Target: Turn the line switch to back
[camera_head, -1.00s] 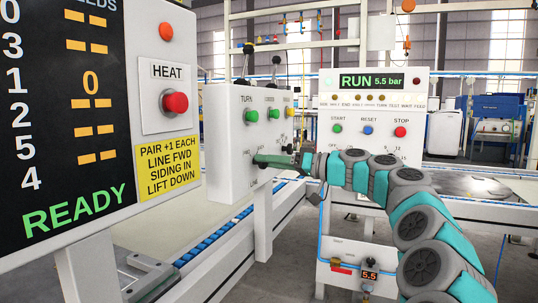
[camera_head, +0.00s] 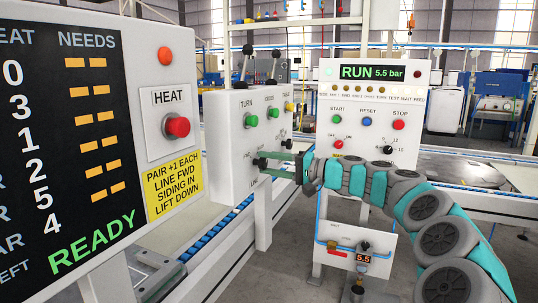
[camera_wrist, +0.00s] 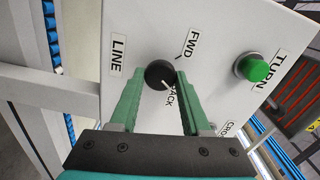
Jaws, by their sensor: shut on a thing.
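The line switch (camera_wrist: 160,74) is a round black knob on a white control box (camera_head: 226,170). In the wrist view it sits between the LINE, FWD and BACK labels, and its white mark points down-right toward the partly covered BACK label (camera_wrist: 174,97). My gripper (camera_wrist: 160,78) is shut on this knob, one green finger on each side. In the head view my gripper (camera_head: 264,159) reaches the box from the right, with its two fingers one above the other. The fingers hide part of the switch and its labels there.
A green TURN button (camera_wrist: 257,68) is on the same panel. A board reading READY (camera_head: 60,150) with a red HEAT button (camera_head: 177,126) stands at the left. A RUN 5.5 bar panel (camera_head: 376,115) stands behind my arm. Levers (camera_head: 247,60) rise from the control box.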

